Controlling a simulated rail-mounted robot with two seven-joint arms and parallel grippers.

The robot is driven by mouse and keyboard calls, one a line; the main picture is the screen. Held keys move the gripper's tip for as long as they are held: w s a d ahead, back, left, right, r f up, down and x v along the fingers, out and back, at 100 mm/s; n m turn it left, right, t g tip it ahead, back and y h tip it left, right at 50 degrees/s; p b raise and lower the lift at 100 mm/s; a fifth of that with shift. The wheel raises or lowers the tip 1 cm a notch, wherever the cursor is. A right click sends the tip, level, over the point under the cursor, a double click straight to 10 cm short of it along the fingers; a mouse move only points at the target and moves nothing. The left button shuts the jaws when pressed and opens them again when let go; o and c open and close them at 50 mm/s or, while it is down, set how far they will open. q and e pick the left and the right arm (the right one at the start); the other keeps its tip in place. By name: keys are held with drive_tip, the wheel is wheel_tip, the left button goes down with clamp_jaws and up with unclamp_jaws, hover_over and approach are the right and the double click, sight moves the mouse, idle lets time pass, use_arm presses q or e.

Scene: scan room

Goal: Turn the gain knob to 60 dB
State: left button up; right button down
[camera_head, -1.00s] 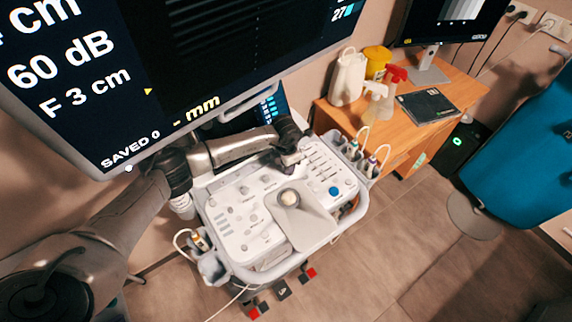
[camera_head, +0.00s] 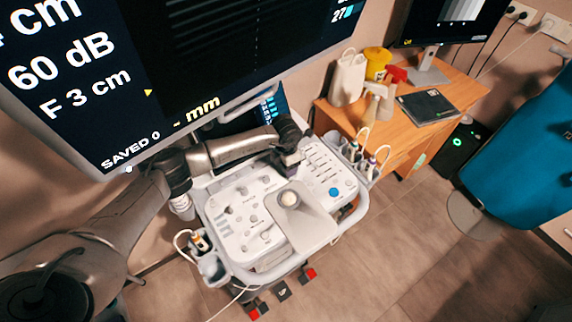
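The ultrasound control panel (camera_head: 228,222) shows several small knobs and buttons, a white trackball (camera_head: 289,198) and a blue button (camera_head: 334,191). The knob labels are too small to read, so I cannot tell which is the gain knob. The large monitor (camera_head: 190,50) reads "60 dB". My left arm reaches in from the left, and its gripper (camera_head: 289,167) points down over the back middle of the panel. Its fingers are small and dark. I cannot tell whether they are open or touch a knob. My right gripper is not in view.
The monitor hangs close above my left arm. Probes (camera_head: 371,163) stand in holders at the panel's right side. A wooden desk (camera_head: 400,140) with bottles (camera_head: 348,78) and a dark book (camera_head: 428,106) is at the right. A blue couch (camera_head: 520,165) stands farther right.

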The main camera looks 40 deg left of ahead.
use_arm(q)
wheel_tip(320, 180, up, 14)
drive_tip(key=shift+f+p, duration=0.2)
drive_tip(key=shift+p, duration=0.2)
idle(0.7)
